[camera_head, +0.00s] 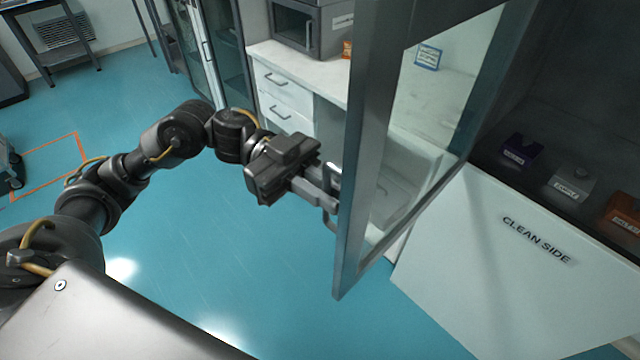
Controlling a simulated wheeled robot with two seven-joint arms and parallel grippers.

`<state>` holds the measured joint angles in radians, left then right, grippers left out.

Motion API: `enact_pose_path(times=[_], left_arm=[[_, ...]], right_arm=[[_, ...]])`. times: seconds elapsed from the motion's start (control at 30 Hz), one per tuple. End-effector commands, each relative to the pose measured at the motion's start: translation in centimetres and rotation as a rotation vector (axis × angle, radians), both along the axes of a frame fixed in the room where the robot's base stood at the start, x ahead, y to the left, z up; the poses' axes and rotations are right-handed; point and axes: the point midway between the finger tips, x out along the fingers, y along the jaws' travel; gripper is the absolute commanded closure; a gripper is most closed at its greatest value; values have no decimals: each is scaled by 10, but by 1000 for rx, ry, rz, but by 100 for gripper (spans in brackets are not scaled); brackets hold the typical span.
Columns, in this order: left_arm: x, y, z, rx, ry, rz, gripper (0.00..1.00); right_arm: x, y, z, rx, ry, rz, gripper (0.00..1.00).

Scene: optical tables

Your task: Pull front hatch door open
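The front hatch door (352,200) is a grey-framed glass panel. It stands swung open, well away from the hatch opening on the right. Its metal handle (332,172) is on the door's left face. My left gripper (322,192) reaches the handle from the left, with its fingers around it; the door edge and the fingers partly hide the contact. My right gripper is not in view.
Inside the hatch are a dark purple block (520,151), a grey block (571,183) and an orange block (626,208). A white "CLEAN SIDE" panel (480,260) is below. A white counter (300,68) with drawers stands behind.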

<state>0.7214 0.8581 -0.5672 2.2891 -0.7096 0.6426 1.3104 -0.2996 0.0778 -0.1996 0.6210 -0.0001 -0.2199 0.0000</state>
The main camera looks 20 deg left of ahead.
Motion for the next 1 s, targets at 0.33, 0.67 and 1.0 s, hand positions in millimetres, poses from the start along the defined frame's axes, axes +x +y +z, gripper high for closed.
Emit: enact_pose_path(times=[0.33, 0.67, 1.0], left_arm=[[0, 1, 0, -1, 0, 4, 75], [13, 39, -4, 2, 2, 10, 75], [30, 94, -2, 1, 1, 6, 75]], right_arm=[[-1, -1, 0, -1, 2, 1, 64], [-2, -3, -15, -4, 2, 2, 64], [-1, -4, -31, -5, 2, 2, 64]])
